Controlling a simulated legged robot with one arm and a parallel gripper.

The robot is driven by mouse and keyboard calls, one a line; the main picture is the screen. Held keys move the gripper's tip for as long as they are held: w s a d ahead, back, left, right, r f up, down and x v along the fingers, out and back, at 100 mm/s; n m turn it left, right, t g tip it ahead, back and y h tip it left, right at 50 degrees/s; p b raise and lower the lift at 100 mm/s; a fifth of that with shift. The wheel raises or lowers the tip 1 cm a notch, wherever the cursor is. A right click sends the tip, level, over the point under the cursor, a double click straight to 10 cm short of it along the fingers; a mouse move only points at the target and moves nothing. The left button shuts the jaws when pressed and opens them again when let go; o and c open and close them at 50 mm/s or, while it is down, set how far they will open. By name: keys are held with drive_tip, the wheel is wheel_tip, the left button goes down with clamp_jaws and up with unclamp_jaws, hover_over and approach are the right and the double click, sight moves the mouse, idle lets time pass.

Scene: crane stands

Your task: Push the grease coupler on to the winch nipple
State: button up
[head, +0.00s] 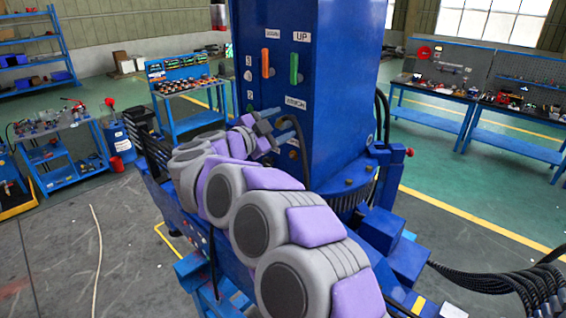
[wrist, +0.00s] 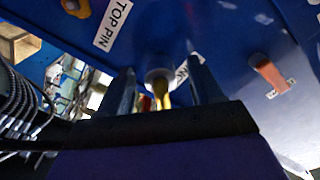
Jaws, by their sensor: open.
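My gripper (head: 264,130) is at the lower front of the blue crane column (head: 340,70), partly hidden by my own arm. In the wrist view its two dark fingers (wrist: 161,85) stand apart. A round pale metal fitting (wrist: 158,76) with a yellow part below it shows between them, dark and blurred. I cannot tell whether it is the grease coupler or the winch nipple, or whether a finger touches it. A dark hose (head: 299,140) curves down close beside the gripper. No other coupler or nipple can be made out.
The column carries an orange handle (head: 265,63), a green handle (head: 294,68) and several labels. A TOP PIN label (wrist: 113,24) is near the fingers. A black hose bundle (head: 500,283) lies at the lower right. Workbenches (head: 520,145) stand behind, with open floor between.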

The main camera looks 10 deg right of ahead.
drive_tip(key=shift+a, duration=0.1)
drive_tip(key=v, duration=0.5)
idle(0.5)
